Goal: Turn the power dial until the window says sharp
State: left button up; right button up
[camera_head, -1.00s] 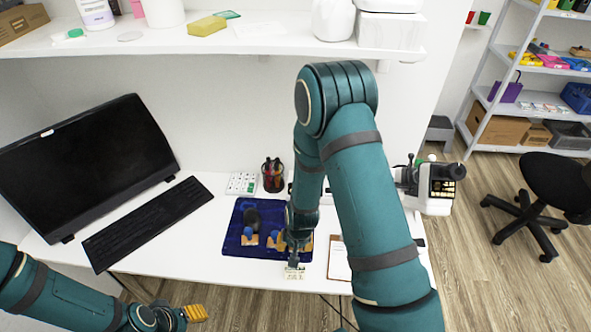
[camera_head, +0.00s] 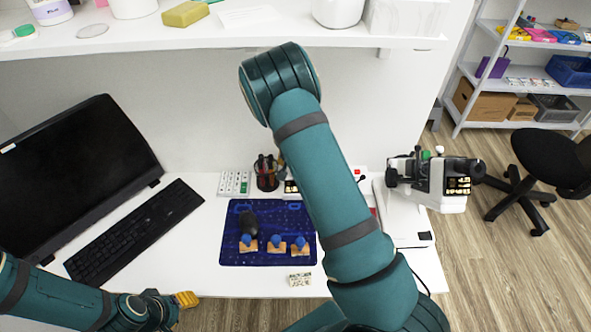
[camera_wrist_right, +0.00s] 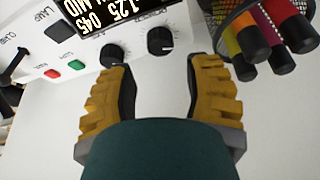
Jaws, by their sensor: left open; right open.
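A white instrument box (camera_head: 360,172) stands at the back of the desk, mostly hidden behind my right arm. The right wrist view shows its dark window (camera_wrist_right: 118,16) upside down, with "1.25" and "0.45" readable and another line unclear. Two black dials, a left dial (camera_wrist_right: 115,52) and a right dial (camera_wrist_right: 160,41), sit below it; I cannot tell which is power. My right gripper (camera_wrist_right: 163,62) is open and empty, its fingertips near the dials, the left one close to the left dial. My left gripper (camera_head: 186,300) is open at the desk's front left, far from the box.
A pen cup (camera_head: 267,175) stands beside the box and close to my right finger in the wrist view (camera_wrist_right: 262,40). A blue mat (camera_head: 235,258) holds several small items. A white device (camera_head: 435,180) stands at the right. A monitor and keyboard (camera_head: 135,235) fill the left.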

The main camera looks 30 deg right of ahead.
jog(key=x, duration=0.7)
jog(key=shift+b, duration=0.35)
grip_shut()
